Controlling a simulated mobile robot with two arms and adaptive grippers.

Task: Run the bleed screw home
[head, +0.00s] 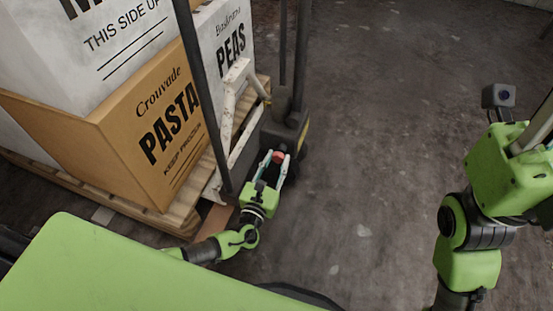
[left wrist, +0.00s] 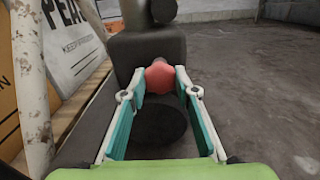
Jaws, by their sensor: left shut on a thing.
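The bleed screw (head: 278,156) shows as a small red knob at the base of the pallet truck's dark pump unit (head: 285,128). It also shows in the left wrist view (left wrist: 160,77), straight ahead. My left gripper (head: 277,160) is shut on the red knob, with one pale fingertip touching each side. The screw's thread and seat are hidden, so I cannot tell how far in it sits. My right arm (head: 500,165) stands at the right, away from the truck. Its fingers do not show clearly.
A wooden pallet (head: 140,212) carries a brown PASTA carton (head: 150,135) and white cartons (head: 108,40) left of the pump unit. The truck's worn white frame (head: 232,125) and dark upright bars stand close to my left gripper. Bare concrete floor (head: 400,110) lies open to the right.

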